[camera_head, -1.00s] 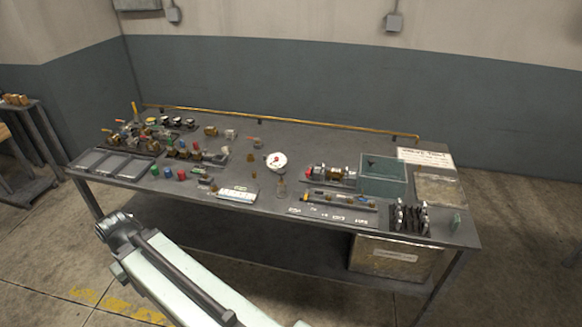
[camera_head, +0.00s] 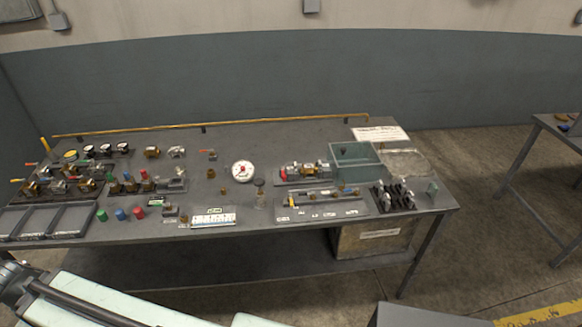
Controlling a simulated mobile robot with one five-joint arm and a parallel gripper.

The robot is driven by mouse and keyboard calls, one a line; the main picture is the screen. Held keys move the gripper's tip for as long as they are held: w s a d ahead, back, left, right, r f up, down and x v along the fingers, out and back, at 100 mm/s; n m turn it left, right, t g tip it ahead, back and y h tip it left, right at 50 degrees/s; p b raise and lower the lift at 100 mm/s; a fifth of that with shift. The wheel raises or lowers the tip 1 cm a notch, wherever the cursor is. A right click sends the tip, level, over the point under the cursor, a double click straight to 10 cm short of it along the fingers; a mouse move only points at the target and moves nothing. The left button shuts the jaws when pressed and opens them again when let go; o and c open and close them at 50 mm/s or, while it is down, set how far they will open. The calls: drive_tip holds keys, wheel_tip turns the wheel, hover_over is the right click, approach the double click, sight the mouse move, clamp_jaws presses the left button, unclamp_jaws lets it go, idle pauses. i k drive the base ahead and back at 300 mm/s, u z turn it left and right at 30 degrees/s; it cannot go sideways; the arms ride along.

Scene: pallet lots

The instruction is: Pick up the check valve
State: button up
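Many small valves and fittings lie on the grey workbench (camera_head: 290,145). I cannot tell for sure which is the check valve. A brass fitting (camera_head: 152,152) and a silver fitting (camera_head: 177,152) lie apart from each other near the back, left of the middle. A small red-handled valve (camera_head: 208,154) is to their right. A brass and steel assembly with a red end (camera_head: 304,170) lies on a dark base near the green bin. My gripper is not in view; only a pale part of my arm shows at the bottom left, in front of the bench.
A round white gauge (camera_head: 243,172) stands mid-bench. A green open bin (camera_head: 355,165) is at the right, a compartment tray (camera_head: 45,222) at the left front. A brass pipe (camera_head: 210,126) runs along the back edge. Another table (camera_head: 562,130) stands far right, with open floor between.

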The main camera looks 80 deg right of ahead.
sight(307, 169)
drive_tip(key=z, duration=0.4)
drive_tip(key=i, duration=0.8)
drive_tip(key=z, duration=0.7)
drive_tip(key=k, duration=0.6)
drive_tip(key=z, duration=0.25)
drive_tip(key=i, duration=0.6)
drive_tip(key=u, duration=0.15)
